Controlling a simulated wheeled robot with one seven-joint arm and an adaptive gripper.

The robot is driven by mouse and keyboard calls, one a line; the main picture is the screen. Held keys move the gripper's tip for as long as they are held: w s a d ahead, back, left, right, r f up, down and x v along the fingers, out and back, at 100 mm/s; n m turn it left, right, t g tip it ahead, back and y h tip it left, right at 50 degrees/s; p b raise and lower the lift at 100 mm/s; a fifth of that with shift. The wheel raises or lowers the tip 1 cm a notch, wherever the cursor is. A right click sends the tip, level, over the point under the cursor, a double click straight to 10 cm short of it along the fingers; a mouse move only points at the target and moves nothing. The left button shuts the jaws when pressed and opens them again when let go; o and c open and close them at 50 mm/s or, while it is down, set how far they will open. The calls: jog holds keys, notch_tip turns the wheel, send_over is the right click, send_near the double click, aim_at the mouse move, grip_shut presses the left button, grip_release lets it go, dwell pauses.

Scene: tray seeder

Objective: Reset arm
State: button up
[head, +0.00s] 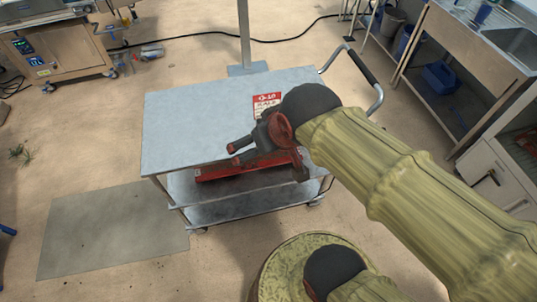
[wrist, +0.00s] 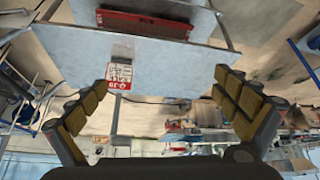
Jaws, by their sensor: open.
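My gripper (head: 262,157) is in front of the metal cart (head: 190,122) in the head view, at the end of my raised arm. In the wrist view my gripper (wrist: 163,91) has its two padded fingers spread wide apart, with nothing held between them. It is open and empty. My arm and gripper hide part of the cart's right side.
A red and white label (head: 266,101) lies on the cart's bare top. A red object (head: 225,172) sits on the shelf below. A sink bench (head: 486,45) stands at right, a machine (head: 50,45) at upper left. Floor at left is mostly clear.

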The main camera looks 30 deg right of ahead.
jog(key=shift+g, duration=0.4)
jog(key=s, duration=0.3)
jog(key=s+a, duration=0.1)
jog(key=shift+s+a+r, duration=0.1)
jog(key=shift+s+r, duration=0.1)
jog(key=shift+r, duration=0.05)
jog(key=shift+c, duration=0.7)
